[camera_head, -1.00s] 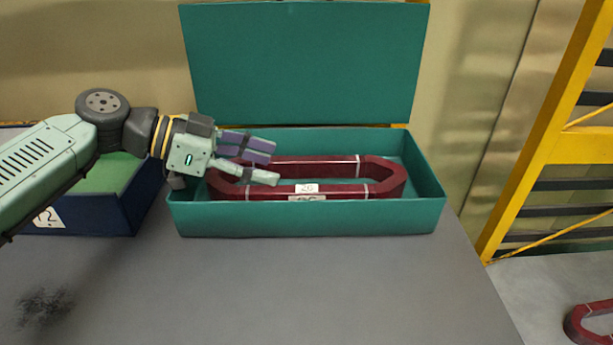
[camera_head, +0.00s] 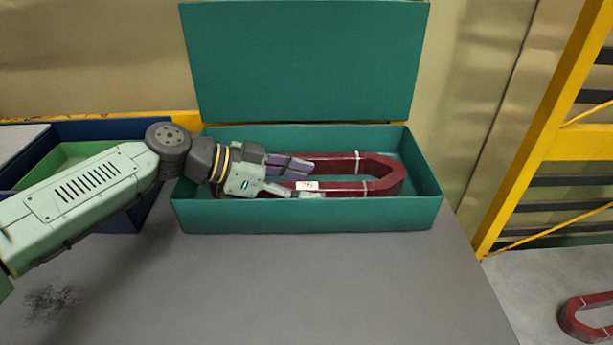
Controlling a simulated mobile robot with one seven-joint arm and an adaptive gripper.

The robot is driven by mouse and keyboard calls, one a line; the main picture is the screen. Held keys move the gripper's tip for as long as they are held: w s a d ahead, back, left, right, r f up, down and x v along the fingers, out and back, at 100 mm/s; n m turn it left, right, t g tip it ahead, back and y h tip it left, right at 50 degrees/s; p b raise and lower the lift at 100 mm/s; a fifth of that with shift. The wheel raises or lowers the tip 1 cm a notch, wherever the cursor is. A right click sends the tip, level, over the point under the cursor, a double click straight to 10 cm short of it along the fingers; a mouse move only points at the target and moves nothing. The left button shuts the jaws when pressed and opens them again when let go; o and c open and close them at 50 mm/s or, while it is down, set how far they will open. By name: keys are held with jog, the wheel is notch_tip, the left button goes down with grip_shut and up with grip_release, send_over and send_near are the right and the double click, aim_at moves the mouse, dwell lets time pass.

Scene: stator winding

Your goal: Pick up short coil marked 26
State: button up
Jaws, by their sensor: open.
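A dark red, elongated ring-shaped coil (camera_head: 385,178) lies inside the open green box (camera_head: 300,219). A small white label on its near side (camera_head: 307,185) carries a mark that looks like 26. My gripper (camera_head: 298,178) is open and low in the box, reaching in from the left over the coil. Its fingers point right, close to the label. My gripper hides the coil's left end. I cannot tell whether the fingers touch the coil.
The green box's lid (camera_head: 305,62) stands upright behind it. A dark blue box (camera_head: 120,213) with a green inside stands to the left, partly behind my arm. Another red coil (camera_head: 585,318) lies at the lower right. The grey table (camera_head: 300,290) is clear in front.

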jog(key=shift+c, duration=0.4)
grip_shut()
jog(key=shift+r, duration=0.1)
dwell(0.5)
